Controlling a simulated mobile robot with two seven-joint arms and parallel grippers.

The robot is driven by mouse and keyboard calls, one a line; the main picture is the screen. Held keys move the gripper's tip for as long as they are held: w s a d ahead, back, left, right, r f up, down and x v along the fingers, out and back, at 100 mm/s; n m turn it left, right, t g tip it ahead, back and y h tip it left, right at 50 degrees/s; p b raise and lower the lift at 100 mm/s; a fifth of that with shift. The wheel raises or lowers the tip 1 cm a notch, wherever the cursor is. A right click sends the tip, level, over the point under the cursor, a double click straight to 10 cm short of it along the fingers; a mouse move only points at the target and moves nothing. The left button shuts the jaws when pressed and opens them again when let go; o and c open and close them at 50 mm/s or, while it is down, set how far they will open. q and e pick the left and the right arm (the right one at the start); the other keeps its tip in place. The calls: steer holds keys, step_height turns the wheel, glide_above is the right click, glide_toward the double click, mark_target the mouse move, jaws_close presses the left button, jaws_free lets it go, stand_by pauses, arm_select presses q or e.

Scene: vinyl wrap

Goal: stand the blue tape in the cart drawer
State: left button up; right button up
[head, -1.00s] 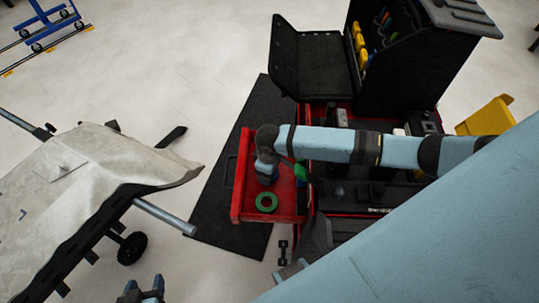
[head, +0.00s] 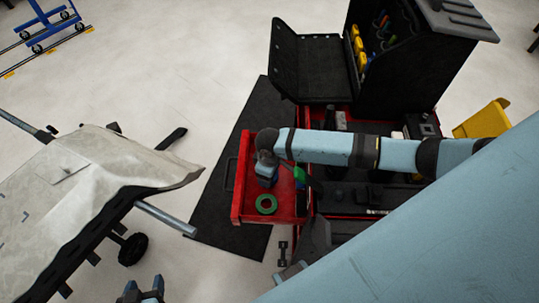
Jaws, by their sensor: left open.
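The red cart drawer (head: 243,187) is pulled out to the left of the cart. A green ring-shaped roll (head: 266,204) lies flat in it, near the front edge. I cannot make out a blue tape anywhere in the head view. My right arm reaches in over the cart from the right, and its wrist end (head: 266,170) points down over the drawer. The fingers of that gripper are hidden, so I cannot tell whether they hold anything. My left gripper (head: 144,287) is at the bottom edge, open and apart from the drawer.
A small green object (head: 299,175) sits by the drawer's inner side, partly behind my right arm. The black cart top (head: 345,190) carries dark items. A cloth-covered panel (head: 90,170) on a wheeled stand is at left. Bare floor (head: 190,265) lies between.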

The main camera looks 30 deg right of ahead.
steer(key=shift+f, duration=0.65)
stand_by(0.6)
steer(key=o, duration=1)
steer(key=shift+r, duration=0.15)
